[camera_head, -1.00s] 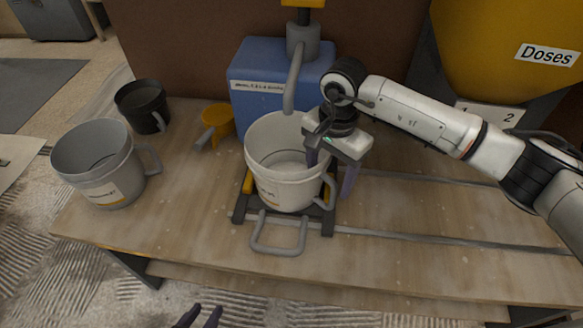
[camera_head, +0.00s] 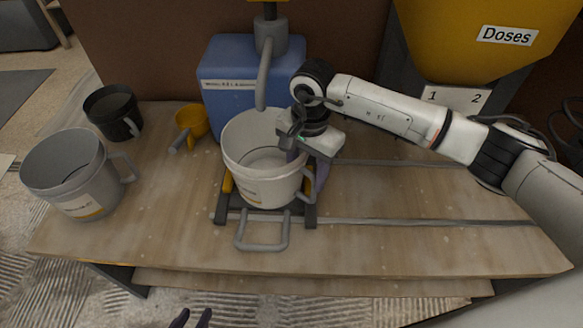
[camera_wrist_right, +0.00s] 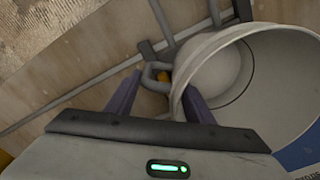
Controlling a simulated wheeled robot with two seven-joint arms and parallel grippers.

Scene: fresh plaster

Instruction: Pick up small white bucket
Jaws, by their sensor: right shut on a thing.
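The small white bucket (camera_head: 265,188) stands upright on a dark sliding cradle (camera_head: 262,226) under the spout, mid-table. It also shows in the right wrist view (camera_wrist_right: 275,85). My right gripper (camera_head: 306,162) is shut on the right side of the bucket's wall near its handle, one finger inside the rim and one outside. Both fingers show in the right wrist view (camera_wrist_right: 160,101). My left gripper (camera_head: 191,319) shows only its dark fingertips at the bottom edge, apart and empty, away from the bucket.
A larger grey bucket (camera_head: 78,178), a black mug (camera_head: 113,113) and a yellow scoop (camera_head: 190,122) stand to the left. A blue tank (camera_head: 225,98) is behind. A yellow hopper (camera_head: 470,45) is at right. Rails (camera_head: 430,222) cross the clear table to the right.

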